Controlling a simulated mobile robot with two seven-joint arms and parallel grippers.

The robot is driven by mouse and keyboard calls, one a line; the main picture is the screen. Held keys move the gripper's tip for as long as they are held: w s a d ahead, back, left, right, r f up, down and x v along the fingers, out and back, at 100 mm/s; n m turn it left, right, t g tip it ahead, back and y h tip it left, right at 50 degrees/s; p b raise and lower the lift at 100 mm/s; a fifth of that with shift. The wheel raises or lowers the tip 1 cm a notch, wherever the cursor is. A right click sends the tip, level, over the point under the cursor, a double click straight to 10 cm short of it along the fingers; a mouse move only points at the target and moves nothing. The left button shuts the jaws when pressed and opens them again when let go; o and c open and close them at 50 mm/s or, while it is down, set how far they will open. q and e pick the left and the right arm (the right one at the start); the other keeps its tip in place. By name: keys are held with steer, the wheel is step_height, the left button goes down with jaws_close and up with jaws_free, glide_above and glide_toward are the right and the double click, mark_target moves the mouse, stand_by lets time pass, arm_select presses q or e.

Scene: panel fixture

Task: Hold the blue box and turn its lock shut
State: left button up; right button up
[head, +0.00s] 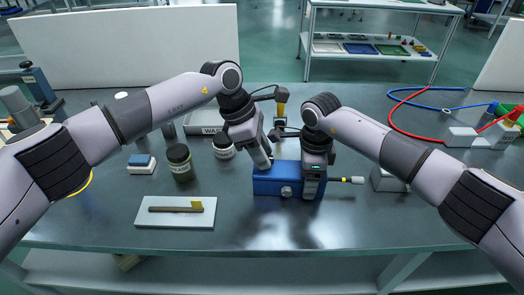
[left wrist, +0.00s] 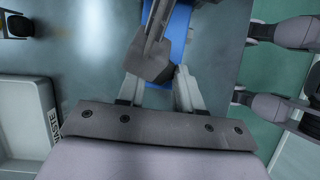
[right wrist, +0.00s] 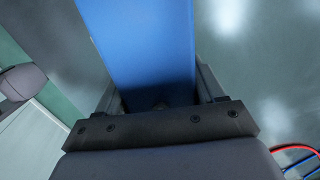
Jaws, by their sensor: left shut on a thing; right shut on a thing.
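The blue box (head: 266,187) lies on the bench at front centre, with a round silver knob (head: 286,191) on its front face. My right gripper (head: 312,190) is shut across the right part of the box; the right wrist view shows the blue body (right wrist: 140,45) between its fingers. My left gripper (head: 266,165) reaches down to the top left of the box. In the left wrist view its fingers close around a dark grey angular piece (left wrist: 150,65) above the blue surface (left wrist: 180,30). I cannot tell whether this piece is the lock. The fingertips are partly hidden.
A yellow-banded rod (head: 346,180) sticks out right of the box. A white plate with a brown tool (head: 175,209), a dark jar (head: 179,162) and a waste tray (head: 203,124) stand left. A grey block (head: 388,180) is right.

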arm_select(q)
steer(key=shift+r, duration=0.1)
steer(key=o, duration=1)
steer(key=shift+o, duration=0.2)
steer(key=v, duration=1.2)
arm_select(e)
steer(key=o, duration=1.5)
steer(key=shift+r, duration=0.1)
